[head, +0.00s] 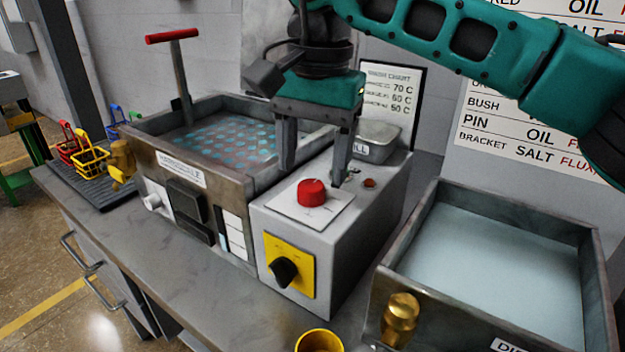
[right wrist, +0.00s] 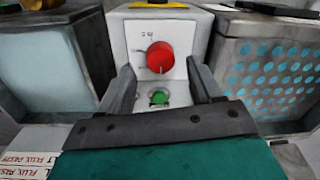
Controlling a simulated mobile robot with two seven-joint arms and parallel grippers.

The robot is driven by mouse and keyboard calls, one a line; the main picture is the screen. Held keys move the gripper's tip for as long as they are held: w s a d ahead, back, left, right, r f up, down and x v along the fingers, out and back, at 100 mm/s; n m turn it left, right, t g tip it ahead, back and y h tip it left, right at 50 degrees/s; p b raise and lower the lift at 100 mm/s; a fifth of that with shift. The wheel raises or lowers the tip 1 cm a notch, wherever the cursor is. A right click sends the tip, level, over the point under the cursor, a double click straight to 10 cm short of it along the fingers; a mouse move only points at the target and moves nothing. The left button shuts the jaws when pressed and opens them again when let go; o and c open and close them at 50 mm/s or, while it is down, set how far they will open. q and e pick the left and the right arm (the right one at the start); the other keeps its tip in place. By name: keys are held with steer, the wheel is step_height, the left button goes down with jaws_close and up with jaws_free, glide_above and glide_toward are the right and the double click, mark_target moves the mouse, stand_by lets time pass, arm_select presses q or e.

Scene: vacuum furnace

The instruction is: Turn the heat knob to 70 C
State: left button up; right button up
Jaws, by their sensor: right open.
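The red knob (head: 311,192) sits on a white plate on top of the grey control box (head: 347,236). It also shows in the right wrist view (right wrist: 160,57), with a pale pointer line and small marks too small to read. A black rotary switch (head: 284,272) on a yellow plate is on the box's front. I cannot tell for certain which of the two is the heat knob. My right gripper (head: 314,170) is open and empty, pointing down above the box top close to the red knob. No finger visibly touches the knob. My left gripper is not in view.
A green button (right wrist: 159,98) is beside the red knob, between the fingers in the wrist view. A tank with a perforated blue plate (head: 150,143) stands left, a pale-filled tank (head: 597,255) right. A metal tin (head: 378,142) and a chart (head: 404,75) listing temperatures are behind.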

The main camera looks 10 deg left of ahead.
mark_target(312, 184)
steer(key=shift+a+f, duration=0.1)
steer(key=shift+f, duration=1.5)
steer(key=c, duration=1)
